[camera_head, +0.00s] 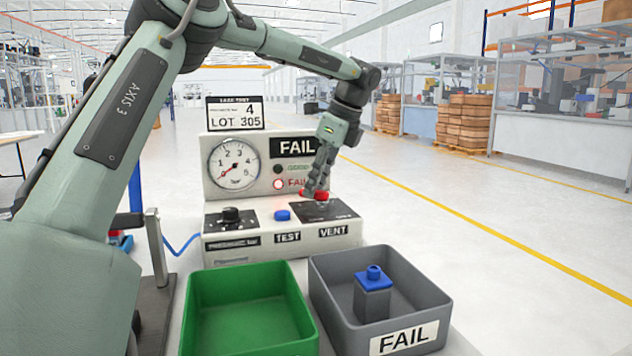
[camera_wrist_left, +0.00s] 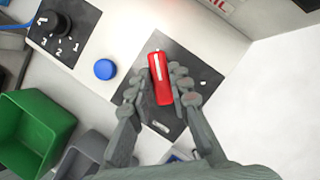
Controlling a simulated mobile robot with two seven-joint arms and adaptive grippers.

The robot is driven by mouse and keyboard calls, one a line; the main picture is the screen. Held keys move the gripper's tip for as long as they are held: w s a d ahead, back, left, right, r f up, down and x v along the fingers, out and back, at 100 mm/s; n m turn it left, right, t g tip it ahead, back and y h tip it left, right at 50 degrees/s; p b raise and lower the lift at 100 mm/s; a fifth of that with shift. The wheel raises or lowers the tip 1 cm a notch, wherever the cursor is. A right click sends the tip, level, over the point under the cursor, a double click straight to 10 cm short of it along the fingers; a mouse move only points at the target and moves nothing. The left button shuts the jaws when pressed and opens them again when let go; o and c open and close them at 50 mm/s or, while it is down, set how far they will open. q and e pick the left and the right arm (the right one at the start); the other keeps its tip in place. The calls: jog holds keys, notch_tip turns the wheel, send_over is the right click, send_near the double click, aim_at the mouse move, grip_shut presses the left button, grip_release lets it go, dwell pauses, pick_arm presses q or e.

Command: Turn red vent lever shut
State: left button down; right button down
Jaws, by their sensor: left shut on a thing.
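The red vent lever (camera_wrist_left: 160,80) sits on a dark plate above the VENT label on the test box (camera_head: 222,246). In the head view only parts of the red lever (camera_head: 321,196) show around my fingers. My left gripper (camera_head: 314,191) reaches down onto it from above. In the left wrist view the fingers of my left gripper (camera_wrist_left: 158,87) are on both sides of the lever, shut on it. The lever's white stripe points near the upper mark on the plate, slightly tilted. My right gripper is not in view.
The box also has a black knob (camera_head: 231,215), a blue TEST button (camera_head: 282,215) and a gauge (camera_head: 235,165) reading low. A FAIL sign (camera_head: 296,147) stands above a lit red lamp. In front are an empty green bin (camera_head: 300,320) and a grey FAIL bin (camera_head: 438,300) holding a blue-topped grey part (camera_head: 373,298).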

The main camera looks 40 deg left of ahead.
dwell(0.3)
pick_arm(q)
jog(key=c, duration=1.4)
grip_release()
jog(key=v, duration=1.2)
